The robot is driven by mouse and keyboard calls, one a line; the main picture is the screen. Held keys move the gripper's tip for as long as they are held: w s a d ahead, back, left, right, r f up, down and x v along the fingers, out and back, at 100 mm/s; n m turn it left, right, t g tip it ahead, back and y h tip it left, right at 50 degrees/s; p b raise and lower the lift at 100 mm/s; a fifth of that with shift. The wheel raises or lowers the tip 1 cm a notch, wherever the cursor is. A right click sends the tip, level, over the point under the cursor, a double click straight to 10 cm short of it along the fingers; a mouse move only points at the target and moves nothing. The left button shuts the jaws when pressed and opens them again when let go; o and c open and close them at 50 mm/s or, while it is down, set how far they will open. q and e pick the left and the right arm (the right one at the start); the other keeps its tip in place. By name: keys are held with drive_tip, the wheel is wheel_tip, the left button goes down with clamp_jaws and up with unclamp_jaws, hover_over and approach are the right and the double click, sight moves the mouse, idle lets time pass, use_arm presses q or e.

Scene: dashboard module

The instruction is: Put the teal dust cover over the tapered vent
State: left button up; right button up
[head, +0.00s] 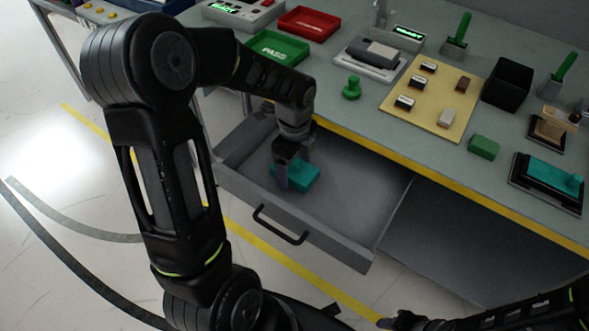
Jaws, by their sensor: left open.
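A teal block-like piece (302,178), which looks like the dust cover, lies in the open grey drawer (345,247). My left gripper (291,174) reaches down into the drawer with open fingers at this piece. One finger is in front of its left end, and the gripper hides part of it. I cannot tell whether the fingers touch it. Another teal piece with a knob (553,171) sits on a black base at the right of the table. I cannot make out the tapered vent for certain. My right gripper (400,320) is at the bottom edge, its fingers unclear.
The drawer's walls and handle (280,225) stand out below the table's yellow front edge. On the table are a green PASS tray (278,47), a red tray (309,22), a green knob piece (352,88), a tan board (425,118), a black bin (507,82) and a green block (484,147).

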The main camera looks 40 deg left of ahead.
sight(295, 162)
use_arm(q)
drive_tip(key=shift+f, duration=0.25)
drive_tip(key=shift+c, duration=0.2)
drive_tip(key=c, duration=1.3)
drive_tip(key=shift+r, duration=0.2)
wheel_tip(295, 162, up, 10)
drive_tip(key=shift+f, duration=0.15)
idle(0.5)
